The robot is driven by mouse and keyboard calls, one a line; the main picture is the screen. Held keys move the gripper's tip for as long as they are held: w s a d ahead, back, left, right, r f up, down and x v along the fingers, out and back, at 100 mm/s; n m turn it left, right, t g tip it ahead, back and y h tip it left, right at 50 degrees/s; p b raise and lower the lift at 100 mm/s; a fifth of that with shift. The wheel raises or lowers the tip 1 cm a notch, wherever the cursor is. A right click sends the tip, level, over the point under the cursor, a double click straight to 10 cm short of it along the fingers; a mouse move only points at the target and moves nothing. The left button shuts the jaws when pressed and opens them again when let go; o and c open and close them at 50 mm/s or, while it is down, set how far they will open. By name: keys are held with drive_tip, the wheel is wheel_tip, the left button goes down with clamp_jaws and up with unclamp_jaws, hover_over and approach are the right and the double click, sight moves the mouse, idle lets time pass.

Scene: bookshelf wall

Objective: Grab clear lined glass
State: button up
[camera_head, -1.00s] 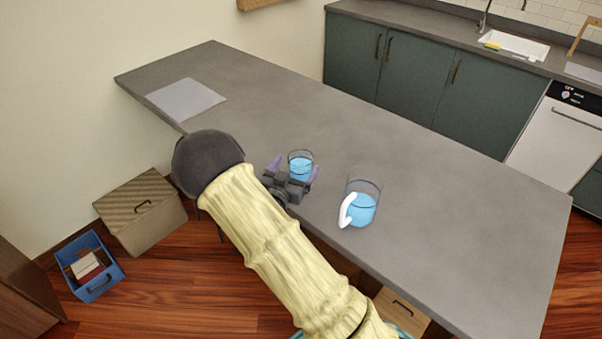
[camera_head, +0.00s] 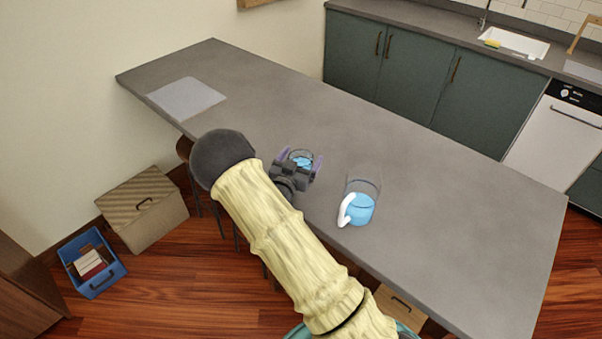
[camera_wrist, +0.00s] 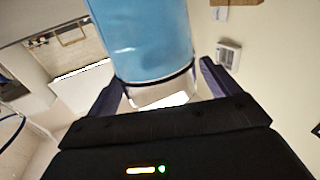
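A small clear glass (camera_head: 303,161) with a dark line and blue liquid stands near the front edge of the counter, partly hidden by my gripper (camera_head: 301,158). In the wrist view, the glass (camera_wrist: 150,45) fills the top middle, with a dark band near its clear end. My gripper's purple fingers are open, one on each side of the glass. A gap shows on the right side; contact on the left is hard to tell.
A clear jug (camera_head: 361,205) with a white handle and blue liquid stands to the right of my gripper. A grey flat sheet (camera_head: 186,98) lies at the counter's far left. The grey counter (camera_head: 450,220) is otherwise bare. A patterned box (camera_head: 145,210) and blue bin (camera_head: 92,265) sit on the floor.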

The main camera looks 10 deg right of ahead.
drive_tip(key=c, duration=1.5)
drive_tip(key=shift+r, duration=0.2)
wheel_tip(320, 180, up, 10)
drive_tip(key=shift+f+b, duration=0.15)
drive_tip(key=shift+b, duration=0.75)
